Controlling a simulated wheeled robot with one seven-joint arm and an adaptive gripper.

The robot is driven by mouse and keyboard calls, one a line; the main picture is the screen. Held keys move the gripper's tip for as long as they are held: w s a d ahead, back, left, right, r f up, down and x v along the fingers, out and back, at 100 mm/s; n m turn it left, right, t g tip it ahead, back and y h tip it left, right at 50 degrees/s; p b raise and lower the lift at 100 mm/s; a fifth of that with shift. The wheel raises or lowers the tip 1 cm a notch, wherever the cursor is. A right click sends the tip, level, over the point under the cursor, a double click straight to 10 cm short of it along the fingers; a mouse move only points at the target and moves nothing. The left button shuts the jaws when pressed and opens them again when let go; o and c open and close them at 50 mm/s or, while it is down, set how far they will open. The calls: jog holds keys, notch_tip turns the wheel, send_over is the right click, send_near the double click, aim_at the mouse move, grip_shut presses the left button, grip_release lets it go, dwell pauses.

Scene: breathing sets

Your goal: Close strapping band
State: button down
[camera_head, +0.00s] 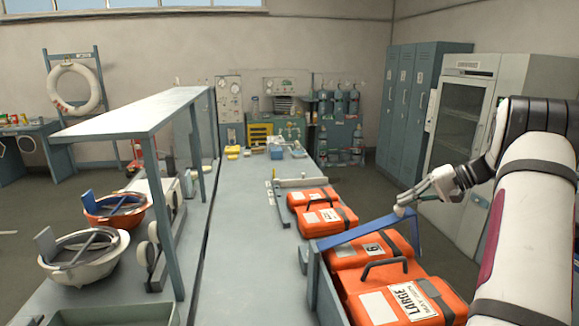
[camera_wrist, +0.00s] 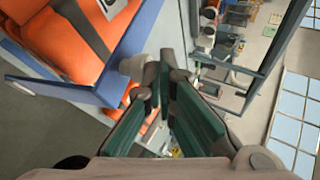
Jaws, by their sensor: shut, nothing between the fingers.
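A blue band (camera_head: 355,232) runs across the row of orange cases, between the front and rear ones; I take it for the strapping band. It slants up to the right, and a short blue piece (camera_head: 416,238) hangs at its right end. A pale knob (camera_head: 399,211) sits near that end. In the wrist view the blue band (camera_wrist: 128,45) and the knob (camera_wrist: 133,66) lie just left of my fingertips. My gripper (camera_head: 408,204) is shut and empty, with its tips (camera_wrist: 166,72) close beside the knob; I cannot tell whether they touch.
Orange cases, one marked LARGE (camera_head: 405,302), fill the rack below the band, with more cases (camera_head: 326,220) behind. A grey bench (camera_head: 240,235) with a raised shelf (camera_head: 140,112) stands left. Lockers (camera_head: 410,110) and a glass-door cabinet (camera_head: 460,115) stand behind my arm.

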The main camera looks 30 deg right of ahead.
aim_at(410, 215)
jog(key=shift+m+t+y, duration=0.3)
jog(key=shift+t+y, duration=0.1)
jog(key=shift+y, duration=0.3)
jog(key=f, duration=0.2)
jog(key=d+f+b, duration=0.1)
jog(key=f, duration=0.1)
jog(key=d+f, duration=0.1)
jog(key=f, duration=0.1)
jog(key=shift+s+b, duration=0.15)
jog(key=shift+b, duration=0.2)
jog(key=shift+s+d+f+b, duration=0.1)
jog(key=shift+d+f+b, duration=0.05)
jog(key=shift+f, duration=0.3)
jog(key=shift+s+d+f+b, duration=0.1)
jog(key=shift+f+b, duration=0.05)
jog(key=shift+f, duration=0.3)
